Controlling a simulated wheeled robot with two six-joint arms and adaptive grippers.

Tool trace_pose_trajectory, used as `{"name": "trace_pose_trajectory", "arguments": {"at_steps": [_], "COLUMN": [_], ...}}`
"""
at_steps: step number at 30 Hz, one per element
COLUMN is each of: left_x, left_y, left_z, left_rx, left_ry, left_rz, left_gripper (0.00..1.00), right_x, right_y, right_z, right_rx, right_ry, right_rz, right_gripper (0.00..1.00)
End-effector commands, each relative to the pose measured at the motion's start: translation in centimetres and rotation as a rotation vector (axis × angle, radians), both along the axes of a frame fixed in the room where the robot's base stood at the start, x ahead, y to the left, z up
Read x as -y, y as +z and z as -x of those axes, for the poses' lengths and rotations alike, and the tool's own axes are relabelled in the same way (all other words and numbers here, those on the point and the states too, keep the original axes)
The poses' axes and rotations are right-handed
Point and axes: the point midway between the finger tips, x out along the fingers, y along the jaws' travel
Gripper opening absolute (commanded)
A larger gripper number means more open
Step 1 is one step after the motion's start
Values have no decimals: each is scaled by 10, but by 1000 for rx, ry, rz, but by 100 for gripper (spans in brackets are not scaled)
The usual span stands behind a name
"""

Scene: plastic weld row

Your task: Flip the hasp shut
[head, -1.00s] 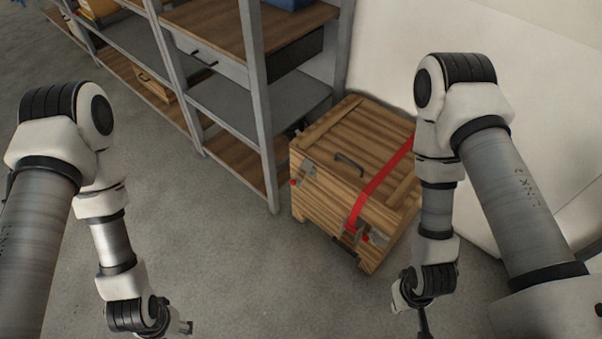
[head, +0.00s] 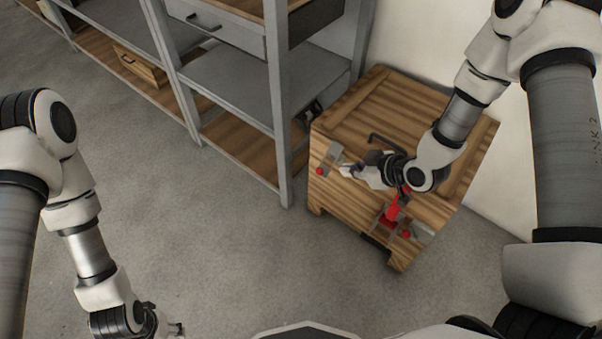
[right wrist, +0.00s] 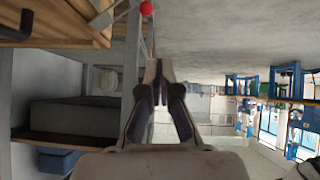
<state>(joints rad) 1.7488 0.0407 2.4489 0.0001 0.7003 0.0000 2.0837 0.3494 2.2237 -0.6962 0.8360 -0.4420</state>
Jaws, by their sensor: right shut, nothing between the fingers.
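A wooden crate (head: 350,113) with a planked lid stands on the floor at the right in the head view. A grey metal hasp (head: 332,153) with a red knob (head: 319,171) is at the left end of its near face. The red knob also shows at the top of the right wrist view (right wrist: 146,8). My right gripper (head: 346,171) is shut and empty, in front of the crate close to this hasp; whether they touch is unclear. A second red knob (head: 406,234) sits at the near face's right end. My left gripper (head: 176,329) is low at the left, away from the crate.
A red strap (head: 392,209) hangs over the crate's near edge, its upper part hidden by my right arm. A black handle (head: 385,140) is on the lid. A grey metal shelf (head: 285,130) stands left of the crate. The floor in front is clear.

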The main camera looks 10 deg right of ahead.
Motion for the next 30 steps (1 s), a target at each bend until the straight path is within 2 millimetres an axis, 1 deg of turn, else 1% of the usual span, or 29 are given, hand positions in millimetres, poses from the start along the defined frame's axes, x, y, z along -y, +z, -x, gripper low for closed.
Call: {"name": "trace_pose_trajectory", "arguments": {"at_steps": [1, 3, 9, 17, 20, 23, 30], "left_x": [0, 0, 0, 0, 0, 0, 0], "left_y": [-22, -27, -25, -26, -30, -35, -47], "left_z": [0, 1, 0, 0, 0, 0, 0], "left_rx": [0, -1, 0, 0, 0, 0, 0], "left_ry": [-1, -1, -1, -1, -1, -1, -1], "left_rz": [0, 0, 0, 0, 0, 0, 0], "left_gripper": [54, 54, 54, 54, 54, 54, 54], "right_x": [4, 7, 8, 7, 2, -6, -28], "right_y": [-10, -5, 3, 0, -8, -20, -54], "right_z": [-8, -15, -19, -20, -26, -37, -72], "right_rx": [26, 48, 61, 59, 59, 60, 59], "right_ry": [-15, -27, -30, -29, -28, -25, -26], "right_rz": [-8, -15, -16, -15, -12, -12, -13], "right_gripper": [0, 0, 0, 0, 0, 0, 0]}}
